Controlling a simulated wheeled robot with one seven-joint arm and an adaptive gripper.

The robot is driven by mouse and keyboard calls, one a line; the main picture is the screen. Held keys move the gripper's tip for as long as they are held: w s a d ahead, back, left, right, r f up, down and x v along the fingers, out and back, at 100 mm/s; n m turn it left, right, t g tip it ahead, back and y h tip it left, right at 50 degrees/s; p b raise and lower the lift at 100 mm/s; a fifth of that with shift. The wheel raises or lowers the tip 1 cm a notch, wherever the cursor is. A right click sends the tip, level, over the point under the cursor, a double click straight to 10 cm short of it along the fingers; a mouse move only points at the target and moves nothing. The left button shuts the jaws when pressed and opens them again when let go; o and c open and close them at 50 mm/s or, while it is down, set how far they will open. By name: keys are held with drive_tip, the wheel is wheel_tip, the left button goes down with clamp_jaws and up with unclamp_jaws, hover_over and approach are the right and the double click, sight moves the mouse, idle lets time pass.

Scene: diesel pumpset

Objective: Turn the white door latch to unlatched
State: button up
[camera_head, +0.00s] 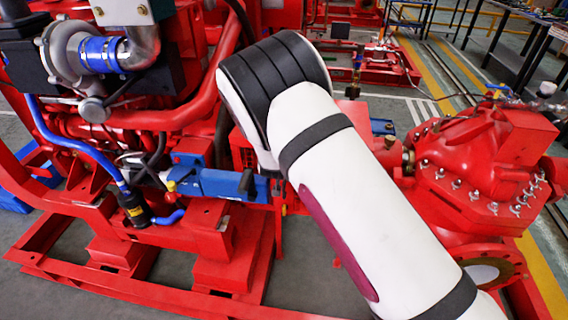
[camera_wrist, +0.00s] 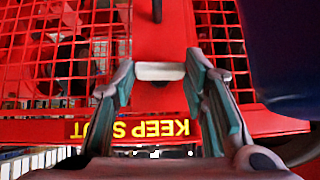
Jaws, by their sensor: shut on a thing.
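The white door latch (camera_wrist: 160,71) is a short pale bar on a red door panel (camera_wrist: 160,37), seen in the wrist view. The bar lies roughly level in the picture, just below a dark upright rod or slot. My gripper (camera_wrist: 161,73) has one fingertip at each end of the latch and is shut on it. In the head view my arm covers the gripper and the latch, so neither shows there.
Red mesh (camera_wrist: 65,50) flanks the panel, and yellow "KEEP SHUT" lettering (camera_wrist: 130,129) appears upside down below the latch. A dark blue part (camera_wrist: 290,45) is close on the right. In the head view, a red pump (camera_head: 480,165) stands right of my arm.

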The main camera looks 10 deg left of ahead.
drive_tip(key=shift+h+p, duration=0.3)
drive_tip(key=shift+p, duration=0.15)
drive_tip(key=o, duration=1.2)
drive_tip(key=shift+c, duration=0.2)
drive_tip(key=v, duration=1.2)
